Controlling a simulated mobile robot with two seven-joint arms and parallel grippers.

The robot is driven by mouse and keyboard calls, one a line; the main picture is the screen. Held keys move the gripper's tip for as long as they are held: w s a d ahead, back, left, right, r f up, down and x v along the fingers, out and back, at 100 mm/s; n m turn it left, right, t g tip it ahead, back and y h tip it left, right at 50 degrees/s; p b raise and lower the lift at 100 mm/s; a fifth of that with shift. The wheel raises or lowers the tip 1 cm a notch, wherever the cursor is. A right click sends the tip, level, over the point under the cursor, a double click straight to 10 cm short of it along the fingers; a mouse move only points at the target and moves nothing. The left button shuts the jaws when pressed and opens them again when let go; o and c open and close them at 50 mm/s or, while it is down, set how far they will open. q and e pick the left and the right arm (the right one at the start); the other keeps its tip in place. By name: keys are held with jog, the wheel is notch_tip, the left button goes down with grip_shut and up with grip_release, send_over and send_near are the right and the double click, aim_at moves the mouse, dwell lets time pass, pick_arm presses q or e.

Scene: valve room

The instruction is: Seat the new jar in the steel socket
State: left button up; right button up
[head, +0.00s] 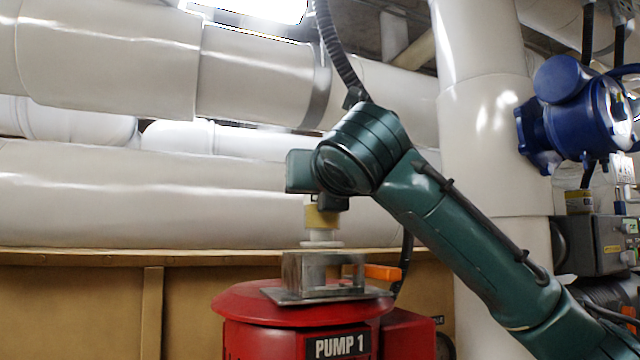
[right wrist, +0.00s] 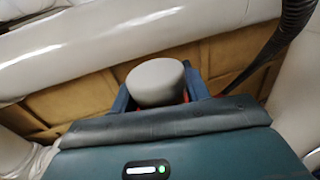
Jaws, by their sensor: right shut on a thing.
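The new jar (head: 321,217), pale with a yellow band, hangs upright under my right gripper (head: 322,198) in the head view. In the right wrist view its round grey-white end (right wrist: 156,82) sits between the two blue fingers of my right gripper (right wrist: 160,95). The gripper is shut on the jar. The steel socket (head: 300,274), a bracket on a flat plate, stands on the red pump directly below the jar. The jar's lower end is at the socket's top edge; I cannot tell whether they touch. My left gripper is not in view.
The red pump (head: 260,303) is marked PUMP 1. An orange handle (head: 383,272) sticks out right of the socket. Large pale pipes (head: 120,190) run behind. A yellow-banded jar (head: 579,201) stands on a grey box (head: 592,246) at right, below a blue device (head: 575,108).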

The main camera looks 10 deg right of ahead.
aim_at(320, 218)
jog(key=shift+f+b, duration=0.9)
jog(key=shift+f, duration=0.7)
dwell(0.5)
jog(key=shift+f+b, duration=0.5)
jog(key=shift+f, duration=0.4)
dwell(0.8)
jog(key=o, duration=1.8)
jog(key=shift+c, duration=0.2)
jog(key=shift+r, duration=0.1)
jog(key=shift+r+p, duration=1.25)
jog(key=shift+p, duration=0.2)
jog(key=shift+r, duration=2.4)
